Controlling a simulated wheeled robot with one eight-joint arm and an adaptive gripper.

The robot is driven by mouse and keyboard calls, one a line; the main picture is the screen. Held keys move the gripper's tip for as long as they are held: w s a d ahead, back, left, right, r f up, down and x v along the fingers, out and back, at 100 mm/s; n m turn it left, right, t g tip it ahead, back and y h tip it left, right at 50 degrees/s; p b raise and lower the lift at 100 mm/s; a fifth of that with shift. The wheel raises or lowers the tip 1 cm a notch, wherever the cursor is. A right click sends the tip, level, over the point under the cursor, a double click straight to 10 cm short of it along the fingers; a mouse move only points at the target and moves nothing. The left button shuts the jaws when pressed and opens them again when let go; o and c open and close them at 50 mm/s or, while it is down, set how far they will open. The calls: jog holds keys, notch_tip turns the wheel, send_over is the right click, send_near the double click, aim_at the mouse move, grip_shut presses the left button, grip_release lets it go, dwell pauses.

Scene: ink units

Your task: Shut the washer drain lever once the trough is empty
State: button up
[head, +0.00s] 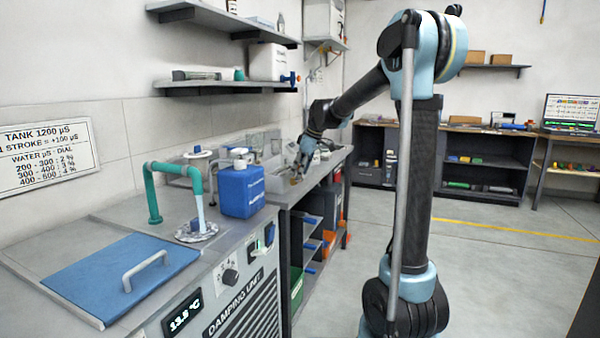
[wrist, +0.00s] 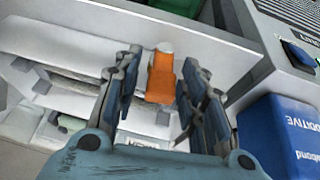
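An orange lever-like piece with a pale end (wrist: 161,78) shows between the two fingers of my gripper (wrist: 163,95) in the wrist view. It looks like the drain lever. The fingers stand apart on either side of it, and I cannot tell whether either touches it. In the head view my gripper (head: 300,168) is at the far end of my outstretched arm, low over the bench beyond the blue canister. The lever cannot be made out there. The inside of the washer trough is not clear in either view, so I cannot tell whether it holds water.
A blue additive canister (head: 242,190) stands on the bench and also shows at the right of the wrist view (wrist: 278,135). A green tap pipe (head: 152,190) and blue lid (head: 120,272) are nearer. Shelves (head: 315,240) sit below the far bench. The floor at right is clear.

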grip_shut()
jog(key=shift+w+d+g, duration=0.1)
jog(key=shift+w+g, duration=0.2)
jog(key=shift+g, duration=0.2)
grip_release()
dwell(0.4)
